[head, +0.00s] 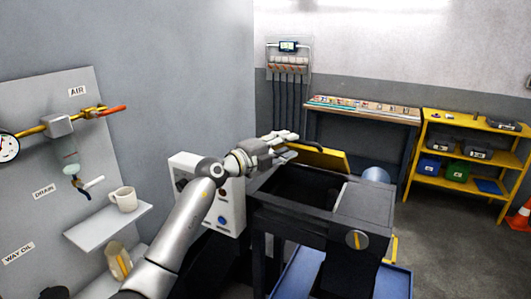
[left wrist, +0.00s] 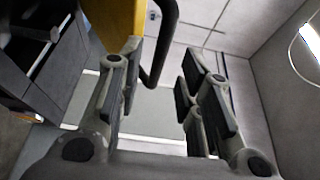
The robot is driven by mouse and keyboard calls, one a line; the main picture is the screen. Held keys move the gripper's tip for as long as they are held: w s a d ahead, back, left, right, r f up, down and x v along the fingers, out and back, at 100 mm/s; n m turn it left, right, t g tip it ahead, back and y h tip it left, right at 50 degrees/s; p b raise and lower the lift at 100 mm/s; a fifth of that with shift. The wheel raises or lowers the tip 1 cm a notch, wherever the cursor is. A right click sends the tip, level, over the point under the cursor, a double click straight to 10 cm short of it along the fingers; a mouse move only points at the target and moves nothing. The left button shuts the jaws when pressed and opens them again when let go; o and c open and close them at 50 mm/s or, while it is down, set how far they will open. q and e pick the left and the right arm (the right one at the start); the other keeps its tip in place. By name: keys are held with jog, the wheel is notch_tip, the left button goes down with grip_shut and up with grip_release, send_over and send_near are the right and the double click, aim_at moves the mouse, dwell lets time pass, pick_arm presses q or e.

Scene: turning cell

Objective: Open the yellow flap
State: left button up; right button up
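The yellow flap (head: 325,158) stands raised and tilted at the back edge of the dark machine box (head: 285,190), whose top opening shows uncovered. The flap also shows in the left wrist view (left wrist: 118,18), with a black bar handle (left wrist: 163,45) beside it. My left gripper (head: 292,140) is at the flap's left upper end. In the left wrist view my left gripper (left wrist: 155,88) has its fingers wide apart, with nothing between the pads. The handle lies just beyond the fingertips, apart from them as far as I can tell. My right gripper is not in view.
A grey control box (head: 215,205) with a blue button stands behind my left forearm. On the left wall are air fittings (head: 62,124) and a shelf with a white mug (head: 123,199). A yellow shelf rack (head: 465,130) and orange cone (head: 520,218) stand right. Floor between is clear.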

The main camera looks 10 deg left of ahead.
pick_arm(q)
jog(key=v, duration=0.7)
jog(key=shift+s, duration=0.15)
jog(key=shift+a, duration=0.1)
